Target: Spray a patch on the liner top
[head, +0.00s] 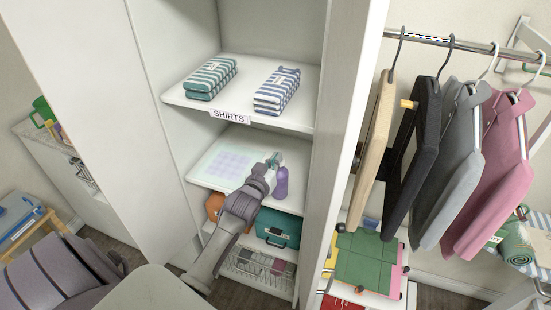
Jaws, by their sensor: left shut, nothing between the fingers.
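The pale liner (222,163), with a faint lilac grid on its top, lies on the middle shelf of the open cabinet. A purple spray bottle (281,184) stands upright at the right of that shelf, and its pale teal head is partly hidden by my gripper. My left gripper (268,167) reaches in from below and is shut and empty. It is right of the liner and close beside the bottle's upper part. I cannot tell whether it touches the bottle. My right gripper is not in view.
The shelf above (240,108) holds folded striped shirts and a "SHIRTS" label. Below are a teal case (278,228), an orange item (214,206) and a wire basket (258,268). The cabinet's side panel (337,130) stands to the right, before a rail of hanging clothes (465,175).

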